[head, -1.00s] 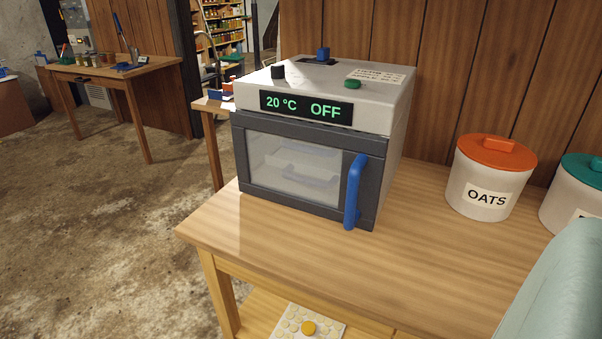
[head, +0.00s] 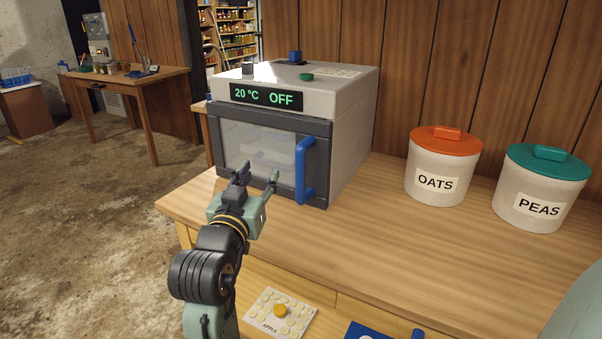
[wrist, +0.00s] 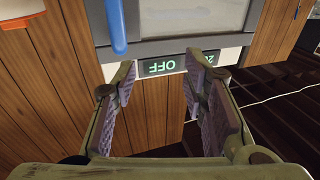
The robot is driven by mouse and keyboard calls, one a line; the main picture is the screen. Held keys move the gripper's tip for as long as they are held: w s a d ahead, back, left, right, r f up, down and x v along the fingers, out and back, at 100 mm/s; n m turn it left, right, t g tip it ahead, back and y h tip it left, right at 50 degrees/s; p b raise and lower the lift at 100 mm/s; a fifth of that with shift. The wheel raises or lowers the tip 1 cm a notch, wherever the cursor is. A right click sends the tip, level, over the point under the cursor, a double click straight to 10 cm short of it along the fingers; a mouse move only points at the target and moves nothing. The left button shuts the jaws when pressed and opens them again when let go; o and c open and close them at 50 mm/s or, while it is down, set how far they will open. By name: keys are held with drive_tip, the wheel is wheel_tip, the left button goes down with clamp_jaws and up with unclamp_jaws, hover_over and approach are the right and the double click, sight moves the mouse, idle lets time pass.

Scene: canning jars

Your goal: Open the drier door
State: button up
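The drier (head: 345,125) is a grey-white box on the wooden table, with a display reading 20 °C and OFF. Its dark-framed glass door (head: 268,143) is shut. A blue vertical handle (head: 306,170) is on the door's right side. In the wrist view, which is upside down, the handle (wrist: 116,27) shows at the top, left of the fingers. My gripper (head: 257,176) is in front of the door, left of the handle in the head view. Its fingers (wrist: 162,95) are spread apart with nothing between them, and it appears clear of the handle.
An OATS canister (head: 440,170) with an orange lid and a PEAS canister (head: 540,192) with a teal lid stand on the table (head: 390,235) right of the drier. A tray labelled APPLE (head: 276,315) lies below the tabletop.

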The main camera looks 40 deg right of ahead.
sight(299, 166)
drive_tip(key=s+d+f+m+g, duration=0.1)
drive_tip(key=s+d+f+g, duration=0.15)
drive_tip(key=d, duration=0.25)
drive_tip(key=shift+t+h, duration=0.25)
drive_tip(key=shift+h, duration=0.05)
drive_tip(key=p+x, duration=0.2)
drive_tip(key=x, duration=0.7)
drive_tip(key=shift+w+d+r, duration=0.1)
drive_tip(key=shift+d+r, duration=0.05)
drive_tip(key=shift+r, duration=0.05)
clamp_jaws()
